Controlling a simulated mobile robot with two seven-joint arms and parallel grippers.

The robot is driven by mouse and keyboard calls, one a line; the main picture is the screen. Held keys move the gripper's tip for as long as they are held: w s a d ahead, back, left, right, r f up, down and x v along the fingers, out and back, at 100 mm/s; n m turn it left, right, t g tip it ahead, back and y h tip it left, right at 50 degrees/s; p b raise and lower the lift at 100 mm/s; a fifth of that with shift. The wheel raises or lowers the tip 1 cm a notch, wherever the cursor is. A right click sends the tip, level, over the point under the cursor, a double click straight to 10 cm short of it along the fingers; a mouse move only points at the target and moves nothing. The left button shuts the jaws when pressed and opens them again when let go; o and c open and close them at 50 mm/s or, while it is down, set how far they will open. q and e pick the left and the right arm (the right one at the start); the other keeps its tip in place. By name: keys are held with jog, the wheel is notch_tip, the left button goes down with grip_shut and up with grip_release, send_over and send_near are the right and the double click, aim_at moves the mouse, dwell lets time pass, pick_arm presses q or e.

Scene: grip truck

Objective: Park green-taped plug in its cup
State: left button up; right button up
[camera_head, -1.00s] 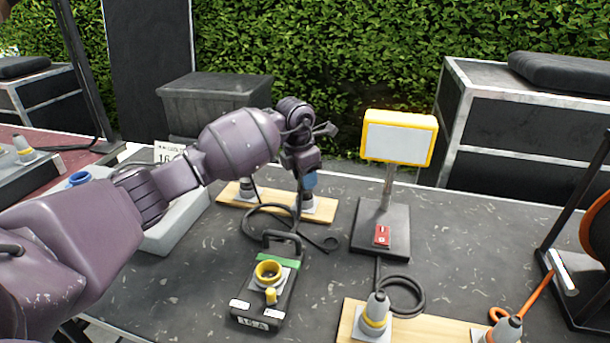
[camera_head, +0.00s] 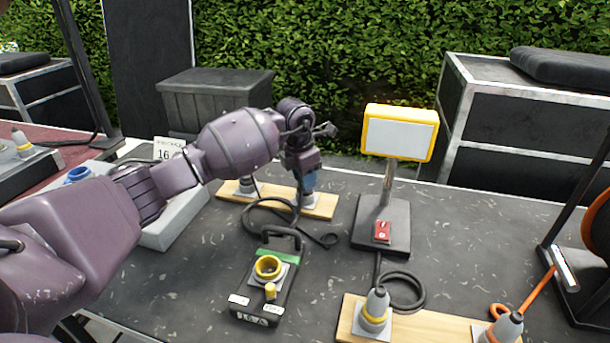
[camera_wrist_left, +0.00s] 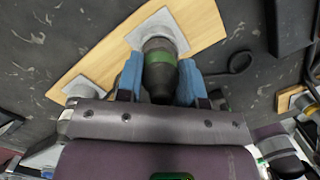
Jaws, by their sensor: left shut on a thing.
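My left gripper (camera_head: 308,186) is at the back wooden board and is shut on the green-taped plug. In the left wrist view, the dark plug (camera_wrist_left: 158,82) with its green band lies between the blue fingers (camera_wrist_left: 160,88). Its front end meets a grey cup on a white square base (camera_wrist_left: 152,26) on the board (camera_wrist_left: 96,66). The plug looks lined up with this cup, at or in its mouth; how deep it sits is hidden. In the head view, the fingers largely cover the plug, just above the cup (camera_head: 308,203). My right gripper is not in view.
A second plug stands on the same board's left end (camera_head: 245,189). A black box with a yellow-ringed socket (camera_head: 268,267) is in front. A yellow-framed lamp (camera_head: 399,134) stands to the right. A black cable loops near the back board.

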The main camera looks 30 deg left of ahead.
pick_arm(q)
jog(key=o, duration=1.4)
jog(key=shift+f, duration=0.1)
jog(key=shift+c, duration=0.2)
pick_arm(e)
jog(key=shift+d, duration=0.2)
pick_arm(q)
jog(key=shift+r, duration=0.2)
jog(key=shift+r, duration=0.55)
jog(key=shift+r+p, duration=0.75)
jog(key=shift+r, duration=1.05)
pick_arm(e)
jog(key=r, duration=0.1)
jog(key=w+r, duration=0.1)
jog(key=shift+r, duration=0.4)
